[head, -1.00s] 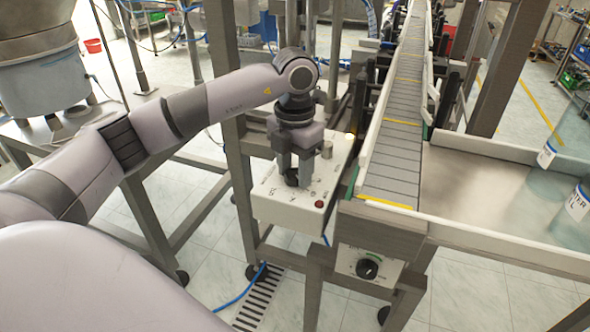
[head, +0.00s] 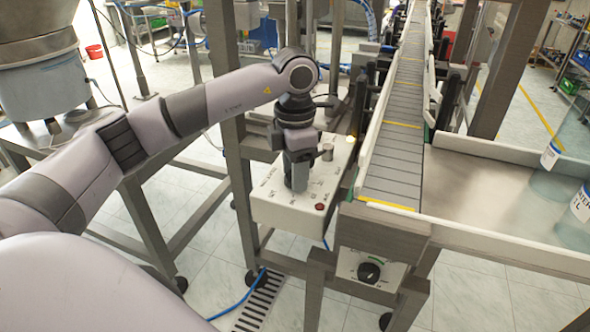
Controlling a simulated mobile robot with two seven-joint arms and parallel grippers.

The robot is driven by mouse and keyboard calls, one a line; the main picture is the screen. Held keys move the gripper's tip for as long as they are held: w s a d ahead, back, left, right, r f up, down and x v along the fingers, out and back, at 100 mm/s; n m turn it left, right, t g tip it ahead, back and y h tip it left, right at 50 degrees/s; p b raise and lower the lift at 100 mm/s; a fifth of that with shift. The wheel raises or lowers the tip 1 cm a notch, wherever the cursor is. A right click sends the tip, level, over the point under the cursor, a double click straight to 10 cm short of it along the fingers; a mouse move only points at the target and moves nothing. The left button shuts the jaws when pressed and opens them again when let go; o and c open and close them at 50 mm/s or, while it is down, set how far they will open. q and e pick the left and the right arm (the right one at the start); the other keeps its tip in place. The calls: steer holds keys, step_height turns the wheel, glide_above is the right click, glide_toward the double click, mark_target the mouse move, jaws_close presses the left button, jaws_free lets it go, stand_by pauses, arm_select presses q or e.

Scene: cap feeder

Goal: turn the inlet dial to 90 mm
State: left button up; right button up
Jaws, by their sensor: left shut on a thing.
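A white control box (head: 278,206) with small printed marks stands left of the conveyor. My left gripper (head: 298,184) points down onto its top and is shut on a dark dial there; fingers hide the dial, so its setting cannot be read. Box lettering is too small to read, so I cannot tell for sure that this is the inlet dial. Another black dial (head: 369,272) with a green arc is on a panel below the conveyor's near end, apart from the gripper. My right gripper is not in view.
A red button (head: 320,206) and a grey metal knob (head: 327,151) sit on the box close to the gripper. The conveyor (head: 393,170) runs just to the right. Large bottles (head: 578,218) stand on the metal table at the right.

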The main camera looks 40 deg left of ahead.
arm_select(q)
steer(key=shift+r, duration=0.1)
steer(key=o, duration=1.1)
steer(key=shift+c, duration=0.2)
step_height(320, 180, up, 7)
steer(key=shift+r+b, duration=0.1)
steer(key=shift+b, duration=0.2)
